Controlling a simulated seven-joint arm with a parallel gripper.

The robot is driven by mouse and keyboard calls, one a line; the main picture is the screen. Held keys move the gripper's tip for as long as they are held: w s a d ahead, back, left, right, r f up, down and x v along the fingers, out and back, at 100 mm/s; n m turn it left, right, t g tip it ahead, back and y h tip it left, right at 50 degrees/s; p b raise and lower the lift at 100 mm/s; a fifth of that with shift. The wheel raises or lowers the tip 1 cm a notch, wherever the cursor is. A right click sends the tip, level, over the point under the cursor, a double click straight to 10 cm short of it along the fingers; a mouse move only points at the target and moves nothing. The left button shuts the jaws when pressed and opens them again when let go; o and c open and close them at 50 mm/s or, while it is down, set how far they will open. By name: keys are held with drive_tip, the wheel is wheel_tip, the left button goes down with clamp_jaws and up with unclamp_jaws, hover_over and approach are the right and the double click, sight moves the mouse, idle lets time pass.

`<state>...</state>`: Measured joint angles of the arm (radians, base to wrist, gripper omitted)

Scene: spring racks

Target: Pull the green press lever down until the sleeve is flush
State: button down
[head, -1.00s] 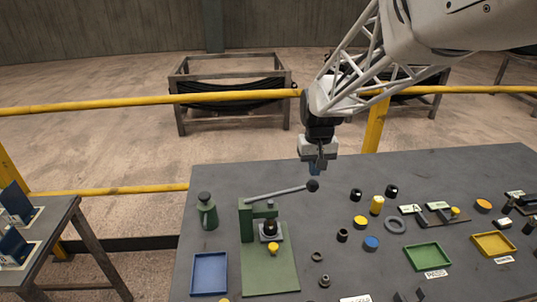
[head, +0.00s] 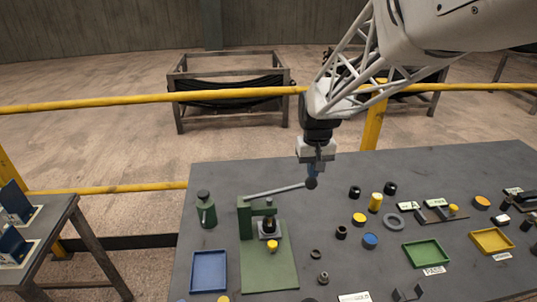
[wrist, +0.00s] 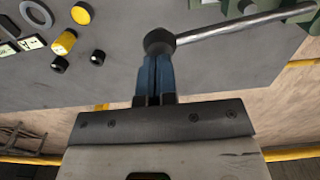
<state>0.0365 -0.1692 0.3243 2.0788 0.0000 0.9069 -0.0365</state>
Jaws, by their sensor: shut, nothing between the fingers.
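The green press (head: 245,220) stands at the back left of the table on a green base plate. Its lever (head: 275,191) is a grey rod rising slightly to the right, ending in a black knob (head: 311,183). A dark cylindrical part (head: 269,226), possibly the sleeve, sits in a grey block under the press; whether it is flush I cannot tell. My gripper (head: 313,176) is shut and empty, its blue fingertips directly at the knob. In the wrist view the knob (wrist: 160,42) lies just beyond the closed fingertips (wrist: 155,60); I cannot tell if they touch.
A green bottle (head: 206,210) stands left of the press, and a blue tray (head: 209,272) lies in front of it. Several small rings, caps and cylinders, such as a yellow one (head: 376,202), lie to the right. A yellow rail (head: 150,99) runs behind the table.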

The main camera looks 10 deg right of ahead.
wheel_tip(320, 180, down, 9)
drive_tip(key=shift+r, duration=0.2)
idle(3.5)
drive_tip(key=shift+r, duration=0.15)
idle(0.3)
drive_tip(key=shift+r, duration=6.4)
